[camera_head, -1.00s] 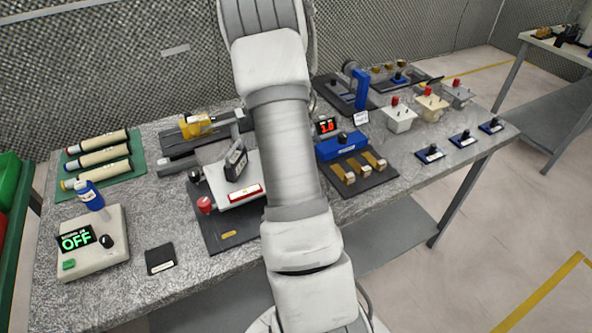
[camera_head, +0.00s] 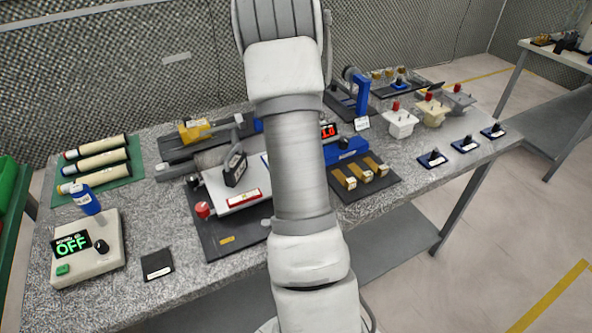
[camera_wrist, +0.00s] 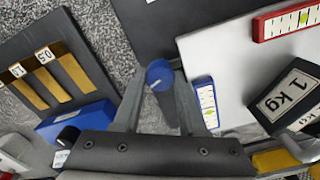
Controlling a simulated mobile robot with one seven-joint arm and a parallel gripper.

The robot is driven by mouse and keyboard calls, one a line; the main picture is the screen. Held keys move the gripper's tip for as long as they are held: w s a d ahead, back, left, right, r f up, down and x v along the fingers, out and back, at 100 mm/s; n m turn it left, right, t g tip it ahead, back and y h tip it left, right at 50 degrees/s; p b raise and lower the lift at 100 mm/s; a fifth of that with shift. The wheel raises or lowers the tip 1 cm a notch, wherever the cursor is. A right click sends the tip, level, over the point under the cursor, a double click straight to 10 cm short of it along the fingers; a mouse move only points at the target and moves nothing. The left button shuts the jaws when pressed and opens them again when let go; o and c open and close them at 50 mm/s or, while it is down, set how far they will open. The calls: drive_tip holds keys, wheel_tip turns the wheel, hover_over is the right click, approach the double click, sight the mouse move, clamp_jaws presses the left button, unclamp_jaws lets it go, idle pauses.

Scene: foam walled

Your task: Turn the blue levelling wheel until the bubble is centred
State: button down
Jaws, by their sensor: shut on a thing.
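My gripper (camera_wrist: 158,88) has its two grey fingers around the blue levelling wheel (camera_wrist: 160,74), shut on it, at the edge of the white plate (camera_wrist: 222,62) in the wrist view. On the plate beside the wheel lies the blue-framed level vial (camera_wrist: 206,104); its bubble is too small to place surely. The red-framed vial (camera_wrist: 287,22) lies further along the plate. A dark 1 kg weight (camera_wrist: 288,96) stands on the plate. In the head view the plate (camera_head: 222,192), red vial (camera_head: 243,201) and weight (camera_head: 235,167) show; my arm hides the gripper and blue wheel.
A red wheel (camera_head: 203,210) stands at the plate's near left corner. A dark board with brass blocks (camera_head: 362,183) and a blue block (camera_wrist: 75,122) are close by on the other side. A box with an OFF display (camera_head: 88,260) stands at the left.

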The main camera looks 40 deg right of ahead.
drive_tip(key=c, duration=0.7)
unclamp_jaws()
drive_tip(key=shift+c, duration=0.2)
drive_tip(key=shift+r, duration=0.1)
